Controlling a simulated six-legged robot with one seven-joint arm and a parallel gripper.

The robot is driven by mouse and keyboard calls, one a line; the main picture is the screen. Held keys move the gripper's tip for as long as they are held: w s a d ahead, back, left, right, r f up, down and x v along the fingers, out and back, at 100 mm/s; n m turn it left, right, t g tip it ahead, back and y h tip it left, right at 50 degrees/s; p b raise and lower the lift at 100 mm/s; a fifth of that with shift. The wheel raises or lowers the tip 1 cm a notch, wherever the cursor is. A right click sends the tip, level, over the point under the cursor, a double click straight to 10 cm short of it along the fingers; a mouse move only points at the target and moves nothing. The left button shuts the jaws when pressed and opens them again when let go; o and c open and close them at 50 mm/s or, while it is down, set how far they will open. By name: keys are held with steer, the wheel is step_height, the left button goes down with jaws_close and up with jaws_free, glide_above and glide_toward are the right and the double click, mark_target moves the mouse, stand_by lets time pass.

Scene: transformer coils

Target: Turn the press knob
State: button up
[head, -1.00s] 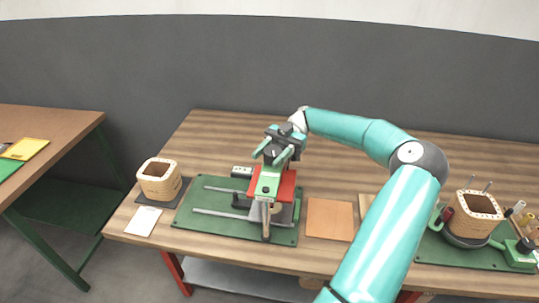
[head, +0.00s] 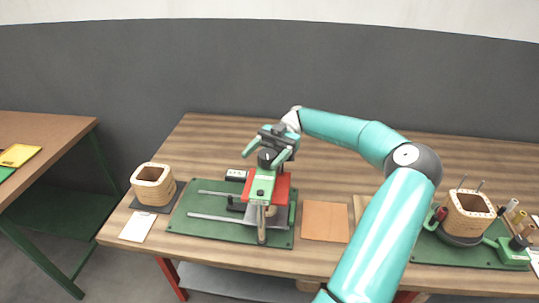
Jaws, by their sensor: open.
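The press (head: 262,188) stands on a green base plate (head: 210,232) on the wooden table. It has a green top arm, a red body and a pale handle (head: 261,225) at its front. A dark round knob (head: 266,158) shows on the top of the press. My gripper (head: 265,154) is open, its two teal fingers spread apart on either side of the knob from above. I cannot tell whether the fingers touch it.
A wooden coil form (head: 153,184) sits on a dark pad at the left, near a white card (head: 138,225). A copper-brown sheet (head: 325,221) lies right of the press. Another coil form (head: 468,214) stands on a green fixture at the right. Bare table lies behind the press.

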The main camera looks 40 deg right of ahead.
steer(key=s+a+r, duration=0.7)
steer(key=s+r, duration=0.4)
steer(key=r, duration=0.1)
steer(key=shift+s+a, duration=0.3)
steer(key=shift+s, duration=0.1)
